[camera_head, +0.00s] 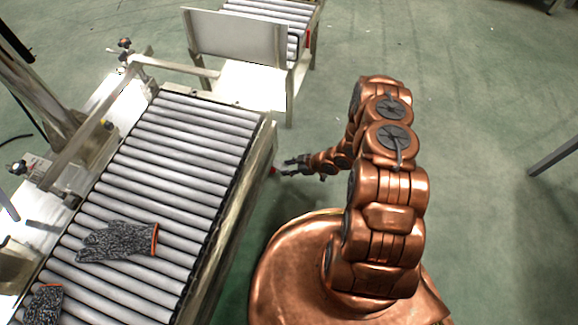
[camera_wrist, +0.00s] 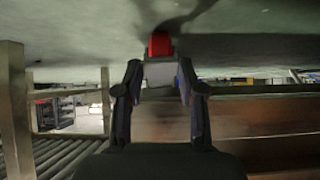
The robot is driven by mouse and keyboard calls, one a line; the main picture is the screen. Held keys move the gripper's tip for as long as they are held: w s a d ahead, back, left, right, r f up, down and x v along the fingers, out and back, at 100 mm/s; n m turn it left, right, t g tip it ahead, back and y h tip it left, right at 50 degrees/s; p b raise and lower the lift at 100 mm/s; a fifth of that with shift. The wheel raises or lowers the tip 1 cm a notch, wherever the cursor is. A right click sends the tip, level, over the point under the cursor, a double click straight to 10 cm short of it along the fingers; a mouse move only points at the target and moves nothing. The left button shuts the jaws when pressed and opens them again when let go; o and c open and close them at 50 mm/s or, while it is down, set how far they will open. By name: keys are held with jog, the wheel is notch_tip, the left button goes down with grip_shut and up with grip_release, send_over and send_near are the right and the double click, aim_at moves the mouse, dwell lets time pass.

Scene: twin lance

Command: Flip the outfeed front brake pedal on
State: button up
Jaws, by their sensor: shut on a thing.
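A small red brake pedal (camera_wrist: 160,45) with a grey block behind it shows between the fingertips in the wrist view. In the head view only a speck of red (camera_head: 273,170) shows at the side of the roller conveyor's frame, near its far end. My gripper (camera_head: 284,167) is beside that frame, low on its right side. In the wrist view my gripper (camera_wrist: 160,74) has its two dark fingers on either side of the grey block, shut on the pedal part. The pedal's exact tilt cannot be told.
The roller conveyor (camera_head: 228,205) runs along the left, with two grey gloves (camera_head: 118,241) (camera_head: 43,304) on its rollers. A metal stand with a white panel (camera_head: 240,36) and a second roller section (camera_head: 270,12) are at the back.

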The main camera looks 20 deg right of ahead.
jog(key=shift+f+t+y, duration=0.25)
jog(key=shift+t+y, duration=0.05)
jog(key=shift+y, duration=0.1)
dwell(0.4)
jog(key=o, duration=1.2)
jog(key=shift+c, duration=0.2)
jog(key=v, duration=1.2)
jog(key=shift+r, duration=0.1)
